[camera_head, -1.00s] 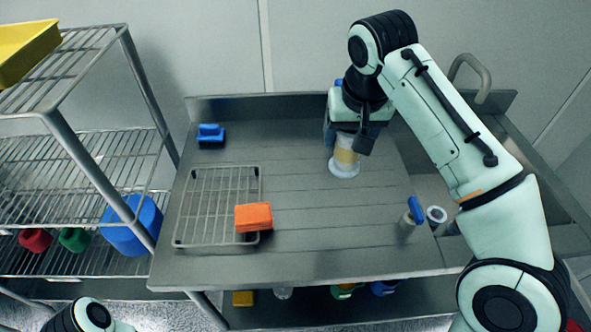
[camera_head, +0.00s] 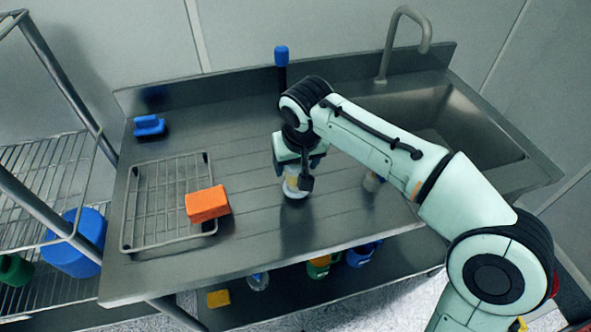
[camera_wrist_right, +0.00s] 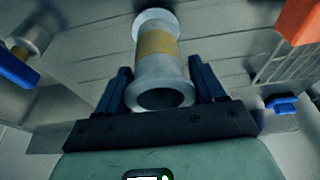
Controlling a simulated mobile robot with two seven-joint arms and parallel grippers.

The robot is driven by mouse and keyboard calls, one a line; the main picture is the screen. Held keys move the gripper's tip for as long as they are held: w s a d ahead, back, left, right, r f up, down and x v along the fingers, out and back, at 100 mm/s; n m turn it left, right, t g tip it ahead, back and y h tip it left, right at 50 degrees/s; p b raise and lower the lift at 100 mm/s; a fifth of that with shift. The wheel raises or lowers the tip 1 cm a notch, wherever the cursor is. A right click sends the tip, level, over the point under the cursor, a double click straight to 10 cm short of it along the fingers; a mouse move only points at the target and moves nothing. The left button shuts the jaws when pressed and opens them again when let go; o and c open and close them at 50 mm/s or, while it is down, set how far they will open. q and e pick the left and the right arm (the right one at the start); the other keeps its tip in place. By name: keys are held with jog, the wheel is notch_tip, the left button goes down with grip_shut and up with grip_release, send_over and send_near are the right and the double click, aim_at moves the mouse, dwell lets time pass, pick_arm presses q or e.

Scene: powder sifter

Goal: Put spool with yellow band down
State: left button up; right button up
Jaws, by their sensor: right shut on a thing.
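The spool with the yellow band (camera_head: 292,187) is pale, with wide end flanges, and is upright over the worktop's ribbed drainboard. My right gripper (camera_head: 298,168) is shut on it from above and hides its upper part. In the right wrist view, the spool (camera_wrist_right: 160,68) lies between the two dark fingers (camera_wrist_right: 160,88), its yellow band beyond the fingertips. Its lower end is at or just above the metal surface; I cannot tell whether it touches. My left gripper is out of view.
A wire rack (camera_head: 165,205) with an orange block (camera_head: 208,204) stands left of the spool. A blue brush (camera_head: 149,126) lies at the back left, and a blue-topped upright handle (camera_head: 281,57) stands behind my gripper. The sink (camera_head: 450,115) is right. Drainboard around the spool is mostly clear.

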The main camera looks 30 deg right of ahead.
jog(key=shift+f, duration=0.95)
jog(key=shift+f, duration=0.25)
jog(key=o, duration=1.2)
jog(key=shift+r, duration=0.2)
jog(key=p+v, duration=0.3)
jog(key=v, duration=0.8)
jog(key=shift+s+r, duration=0.1)
jog(key=shift+r, duration=0.1)
jog(key=shift+s+r, duration=0.15)
jog(key=shift+r, duration=0.2)
